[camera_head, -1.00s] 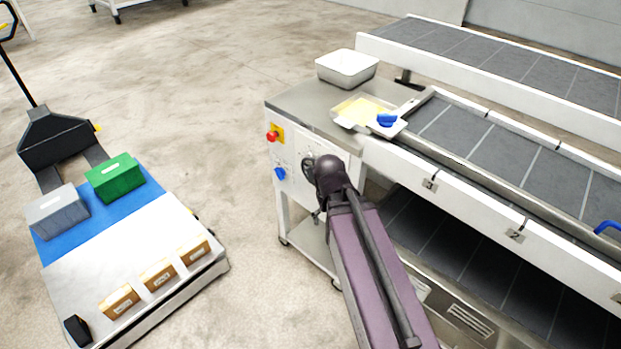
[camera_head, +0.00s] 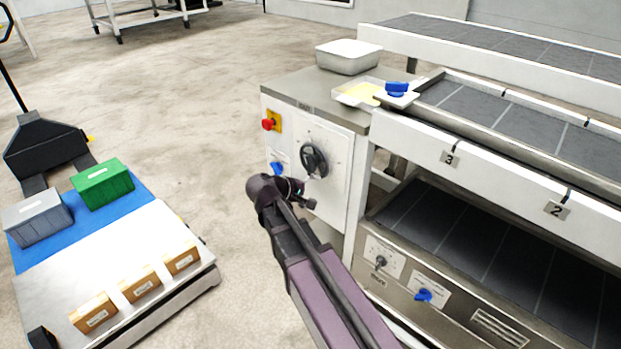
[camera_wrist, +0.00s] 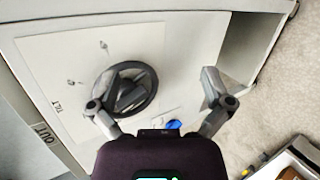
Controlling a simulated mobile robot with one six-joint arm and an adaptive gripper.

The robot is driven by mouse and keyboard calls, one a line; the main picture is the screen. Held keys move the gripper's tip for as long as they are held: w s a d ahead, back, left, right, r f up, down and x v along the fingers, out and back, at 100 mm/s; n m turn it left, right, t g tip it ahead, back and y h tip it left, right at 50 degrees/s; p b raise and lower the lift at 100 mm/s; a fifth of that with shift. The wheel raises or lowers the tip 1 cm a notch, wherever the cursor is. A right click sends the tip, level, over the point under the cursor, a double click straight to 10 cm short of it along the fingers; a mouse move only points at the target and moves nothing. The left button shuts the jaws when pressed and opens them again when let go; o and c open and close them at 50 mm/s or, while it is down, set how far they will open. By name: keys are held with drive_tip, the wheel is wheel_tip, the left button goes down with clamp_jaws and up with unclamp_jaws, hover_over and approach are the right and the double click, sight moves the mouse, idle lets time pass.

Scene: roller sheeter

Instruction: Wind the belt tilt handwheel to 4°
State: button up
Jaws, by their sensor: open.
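The belt tilt handwheel (camera_head: 314,160) is a dark round wheel on the white front panel of the machine's end cabinet. In the wrist view the handwheel (camera_wrist: 126,90) lies left of centre, beyond the left finger, with a "TILT" label on the panel beside it. My gripper (camera_wrist: 156,92) is open and empty, its two fingers spread apart. The left finger overlaps the wheel's lower edge in the picture; I cannot tell if it touches. In the head view my gripper (camera_head: 302,193) is just below the wheel, partly hidden by my wrist. The scale marks are too small to read.
A red stop button (camera_head: 268,124) and a blue knob (camera_head: 277,168) sit left of the wheel on the panel. A white tray (camera_head: 349,57) stands on the cabinet top. A loaded cart (camera_head: 95,265) is at left, with clear floor between.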

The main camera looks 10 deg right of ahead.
sight(307, 165)
drive_tip(key=w+a+n+t+h+b, duration=0.3)
drive_tip(key=w+a+n+t+b, duration=0.1)
drive_tip(key=a+b, duration=0.4)
drive_tip(key=shift+w+a+f+n+t+h, duration=0.4)
drive_tip(key=shift+w+a+t, duration=0.4)
drive_tip(key=shift+w, duration=0.25)
drive_tip(key=shift+d+b, duration=0.15)
drive_tip(key=shift+b, duration=0.15)
drive_tip(key=x, duration=1.3)
drive_tip(key=shift+w+d, duration=0.25)
drive_tip(key=shift+d, duration=0.05)
drive_tip(key=c, duration=0.8)
drive_tip(key=shift+d, duration=0.25)
drive_tip(key=shift+a, duration=0.25)
